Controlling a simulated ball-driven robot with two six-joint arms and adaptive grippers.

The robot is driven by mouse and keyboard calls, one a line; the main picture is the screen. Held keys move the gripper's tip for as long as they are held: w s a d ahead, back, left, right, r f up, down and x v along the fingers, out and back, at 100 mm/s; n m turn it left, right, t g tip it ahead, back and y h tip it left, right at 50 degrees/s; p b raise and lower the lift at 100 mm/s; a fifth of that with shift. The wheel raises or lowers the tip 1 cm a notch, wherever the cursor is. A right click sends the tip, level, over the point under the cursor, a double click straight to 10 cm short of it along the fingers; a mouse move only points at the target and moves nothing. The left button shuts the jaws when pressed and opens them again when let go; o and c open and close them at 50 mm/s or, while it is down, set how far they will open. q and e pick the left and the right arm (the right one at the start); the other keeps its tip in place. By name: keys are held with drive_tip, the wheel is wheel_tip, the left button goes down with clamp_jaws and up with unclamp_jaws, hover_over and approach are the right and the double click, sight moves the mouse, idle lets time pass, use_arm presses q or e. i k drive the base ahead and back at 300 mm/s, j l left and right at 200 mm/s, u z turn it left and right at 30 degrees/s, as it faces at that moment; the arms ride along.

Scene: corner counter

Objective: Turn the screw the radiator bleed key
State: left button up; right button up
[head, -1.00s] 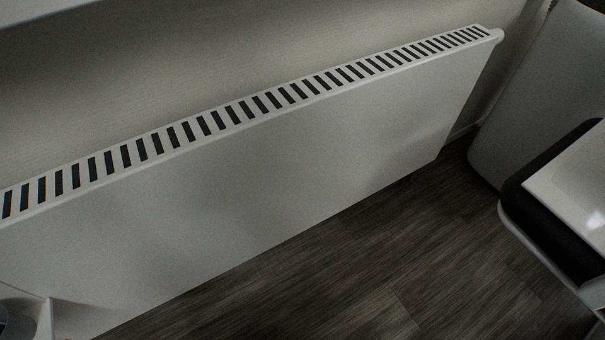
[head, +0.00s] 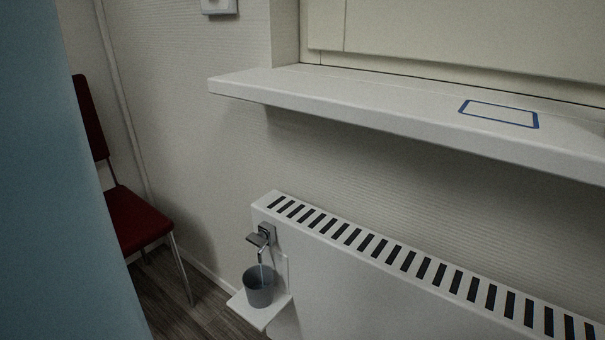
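The radiator (head: 335,275) is white with a dark slotted top grille, and its left end shows in the head view. At that end a small metal bleed fitting (head: 266,233) sticks out, with a flat grey handle-like piece (head: 256,240) that looks like the key on it. A thin stream (head: 261,258) seems to run from the fitting down into a grey cup (head: 258,287). The cup stands on a small white bracket shelf (head: 262,312) at the radiator's end. Neither gripper shows in the head view.
A white window sill (head: 400,115) with a blue rectangle outline (head: 499,104) juts out above the radiator. A red chair (head: 133,218) stands at the left behind a blue panel (head: 50,190). Dark floor (head: 180,300) shows between the chair and the radiator.

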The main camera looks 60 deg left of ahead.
sight(258, 239)
drive_tip(key=u, duration=2.1)
